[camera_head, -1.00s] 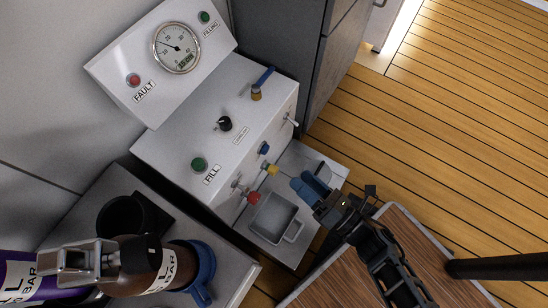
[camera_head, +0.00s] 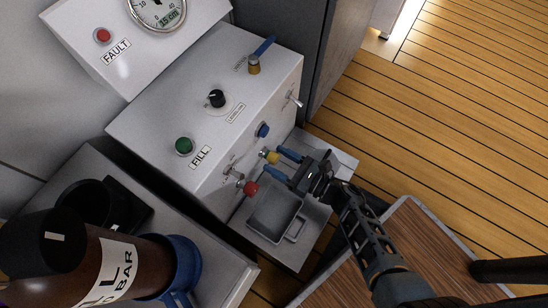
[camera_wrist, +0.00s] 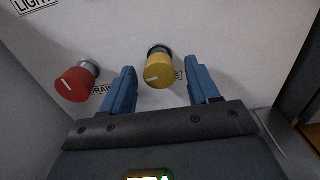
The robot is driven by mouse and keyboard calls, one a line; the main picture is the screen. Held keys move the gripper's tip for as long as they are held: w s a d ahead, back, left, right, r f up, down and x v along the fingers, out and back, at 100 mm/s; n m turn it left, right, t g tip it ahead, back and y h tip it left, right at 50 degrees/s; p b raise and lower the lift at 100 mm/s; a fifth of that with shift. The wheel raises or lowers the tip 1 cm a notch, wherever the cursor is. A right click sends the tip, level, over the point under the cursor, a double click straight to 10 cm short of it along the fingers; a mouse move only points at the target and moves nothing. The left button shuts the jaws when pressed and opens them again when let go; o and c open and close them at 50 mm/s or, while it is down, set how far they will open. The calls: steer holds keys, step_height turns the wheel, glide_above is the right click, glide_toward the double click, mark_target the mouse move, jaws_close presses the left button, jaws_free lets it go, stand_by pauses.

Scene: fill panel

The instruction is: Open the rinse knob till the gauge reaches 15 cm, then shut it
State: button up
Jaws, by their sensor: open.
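A yellow knob (camera_head: 268,156) sticks out of the front panel (camera_head: 215,185). It also shows in the wrist view (camera_wrist: 158,71), its white mark nearly level; the label behind it is mostly hidden. I cannot read "rinse" on any knob. A red knob (camera_wrist: 76,84) is left of it, near a label ending in "RAIN". My gripper (camera_head: 275,161) is open, its blue fingers on either side of the yellow knob with gaps in the wrist view (camera_wrist: 160,66). The round gauge (camera_head: 157,8) is cut off at the top; its small display seems to read 15 cm.
A grey tray (camera_head: 301,226) with a handle sits below the knobs. A green FILL button (camera_head: 184,146), black dial (camera_head: 216,98), blue button (camera_head: 262,130), blue-handled valve (camera_head: 254,66) and toggle (camera_head: 295,99) are on the panel. A brown bottle (camera_head: 130,268) stands lower left.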

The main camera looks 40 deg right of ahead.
steer(key=shift+x, duration=0.95)
steer(key=c, duration=1)
